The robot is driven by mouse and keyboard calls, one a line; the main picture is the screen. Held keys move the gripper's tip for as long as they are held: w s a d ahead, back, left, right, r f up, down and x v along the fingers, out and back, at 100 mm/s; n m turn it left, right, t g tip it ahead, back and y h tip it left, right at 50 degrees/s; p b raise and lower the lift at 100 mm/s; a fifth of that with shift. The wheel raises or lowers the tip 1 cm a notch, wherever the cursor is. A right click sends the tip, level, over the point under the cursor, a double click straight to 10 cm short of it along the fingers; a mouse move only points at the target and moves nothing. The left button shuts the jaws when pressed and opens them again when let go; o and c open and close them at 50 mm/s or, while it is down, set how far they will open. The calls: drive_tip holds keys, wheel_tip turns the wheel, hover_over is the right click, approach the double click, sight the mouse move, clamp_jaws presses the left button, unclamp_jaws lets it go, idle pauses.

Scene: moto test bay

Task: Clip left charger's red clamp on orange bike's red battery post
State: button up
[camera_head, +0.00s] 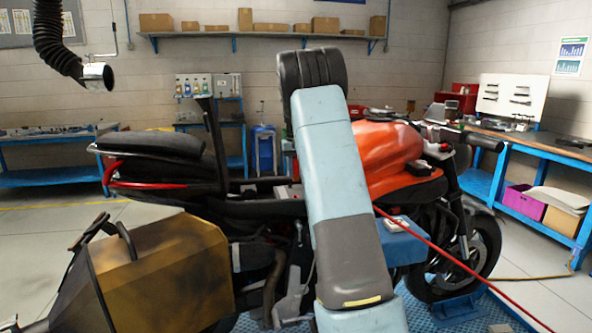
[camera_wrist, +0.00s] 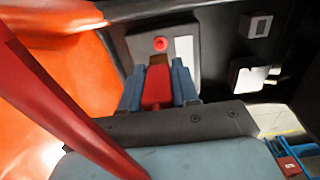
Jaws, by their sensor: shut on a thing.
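In the wrist view my gripper (camera_wrist: 157,72) is shut on the red clamp (camera_wrist: 157,88), which sits between its two blue fingers. A round red post (camera_wrist: 160,44) shows just beyond the clamp's tip, on a pale grey battery face (camera_wrist: 183,47). The clamp appears apart from the post; the exact depth between them is unclear. A thick red cable (camera_wrist: 50,100) crosses the left of the wrist view. In the head view the orange bike (camera_head: 385,155) stands behind my arm, which hides the gripper, clamp and post. I cannot make out the left charger.
Orange bodywork (camera_wrist: 60,60) lies close on the left in the wrist view, with dark frame parts around the battery. A red cable (camera_head: 465,268) runs to the lower right in the head view. A yellow-brown case (camera_head: 165,270) stands at the front left. Blue workbenches (camera_head: 545,185) line the right.

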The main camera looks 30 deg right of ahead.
drive_tip(key=shift+f, duration=2.8)
drive_tip(key=shift+f, duration=0.55)
idle(0.4)
drive_tip(key=o, duration=1)
drive_tip(key=shift+o, duration=0.3)
wheel_tip(320, 180, up, 14)
drive_tip(key=shift+f, duration=0.15)
drive_tip(key=shift+s, duration=0.1)
